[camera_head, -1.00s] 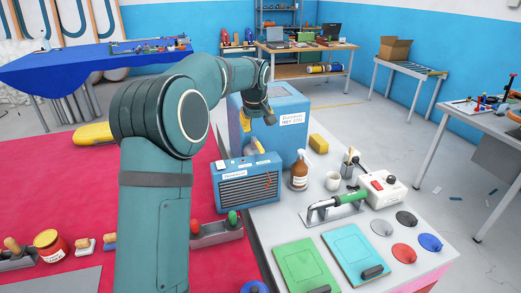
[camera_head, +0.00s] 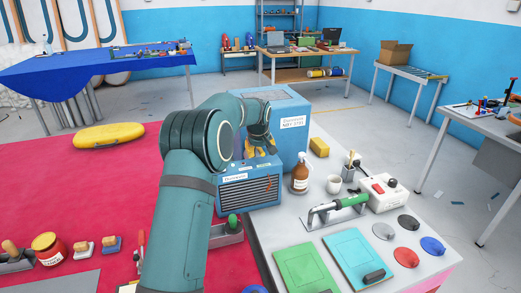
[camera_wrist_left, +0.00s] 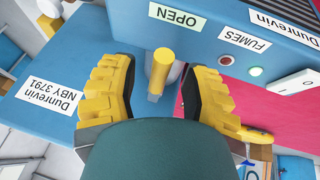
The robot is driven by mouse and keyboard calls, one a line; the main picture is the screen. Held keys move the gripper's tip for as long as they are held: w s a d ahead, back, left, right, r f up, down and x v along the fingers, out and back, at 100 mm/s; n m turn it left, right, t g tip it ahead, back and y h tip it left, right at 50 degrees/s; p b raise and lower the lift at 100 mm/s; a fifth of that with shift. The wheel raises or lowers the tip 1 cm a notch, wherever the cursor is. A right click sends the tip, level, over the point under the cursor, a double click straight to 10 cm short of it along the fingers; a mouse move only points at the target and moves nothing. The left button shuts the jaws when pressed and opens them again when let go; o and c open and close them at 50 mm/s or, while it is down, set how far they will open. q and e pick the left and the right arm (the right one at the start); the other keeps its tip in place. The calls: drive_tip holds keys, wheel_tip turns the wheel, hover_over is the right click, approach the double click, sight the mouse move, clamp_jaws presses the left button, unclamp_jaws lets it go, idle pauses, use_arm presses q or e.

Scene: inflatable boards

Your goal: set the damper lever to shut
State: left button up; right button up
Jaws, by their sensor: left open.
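The damper lever (camera_wrist_left: 163,65) has a yellow grip and stands on a blue unit. It shows in the left wrist view between the fingers of my left gripper (camera_wrist_left: 158,92), which is open, with a gap on each side. No shut label is visible. In the head view my left gripper (camera_head: 262,145) is over the top of the small blue slatted unit (camera_head: 249,187), in front of the large blue box (camera_head: 290,125). The lever is hard to make out there. My right gripper is not in view.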

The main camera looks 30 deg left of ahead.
use_arm(q)
clamp_jaws()
